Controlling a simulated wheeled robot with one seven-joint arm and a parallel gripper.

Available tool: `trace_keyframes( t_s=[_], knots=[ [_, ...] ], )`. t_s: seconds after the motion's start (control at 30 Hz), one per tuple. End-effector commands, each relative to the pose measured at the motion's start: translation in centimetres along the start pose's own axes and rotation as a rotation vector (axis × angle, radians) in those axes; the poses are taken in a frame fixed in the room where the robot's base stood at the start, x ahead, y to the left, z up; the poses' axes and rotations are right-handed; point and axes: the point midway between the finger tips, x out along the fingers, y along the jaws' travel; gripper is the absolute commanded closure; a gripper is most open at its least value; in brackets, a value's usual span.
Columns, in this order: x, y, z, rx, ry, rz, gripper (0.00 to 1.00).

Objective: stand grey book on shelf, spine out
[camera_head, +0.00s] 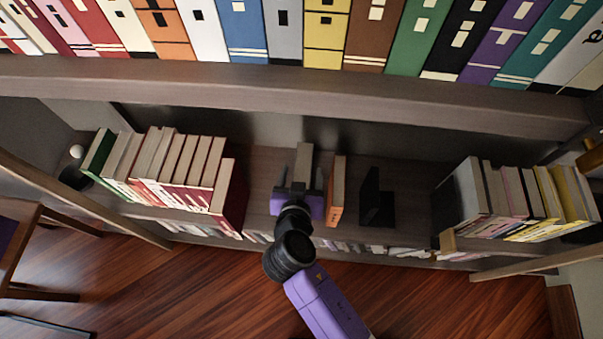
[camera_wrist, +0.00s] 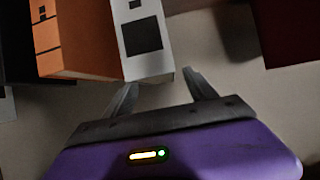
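The grey book (camera_head: 304,160) stands upright on the middle shelf, just left of an orange book (camera_head: 338,185) in the head view. In the wrist view the grey book (camera_wrist: 145,42) shows a pale spine with dark squares facing my gripper; the orange book (camera_wrist: 75,40) is beside it there. My purple gripper (camera_head: 300,178) is in front of the grey book. In the wrist view my gripper (camera_wrist: 160,80) has its two fingers spread, with the book's near end at or just beyond the tips. Its lower part is hidden by my gripper in the head view.
A black bookend (camera_head: 375,200) stands right of the orange book. Red and white books (camera_head: 185,170) fill the left, and more books (camera_head: 515,195) the right. An upper shelf board (camera_head: 250,90) with a book row overhangs. Bare shelf lies either side of the middle pair.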

Motion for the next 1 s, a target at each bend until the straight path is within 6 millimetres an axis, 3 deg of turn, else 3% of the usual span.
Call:
trace_keyframes(
  t_s=[0.27, 0.7, 1.0],
  knots=[
    [-0.3, 0.1, 0.5, -0.001, -0.008, 0.002, 0.35],
    [-6.6, 0.0, 0.2, -0.001, -0.003, 0.0, 0.35],
    [-7.8, 0.0, 0.1, 0.0, -0.002, 0.0, 0.35]
  ],
)
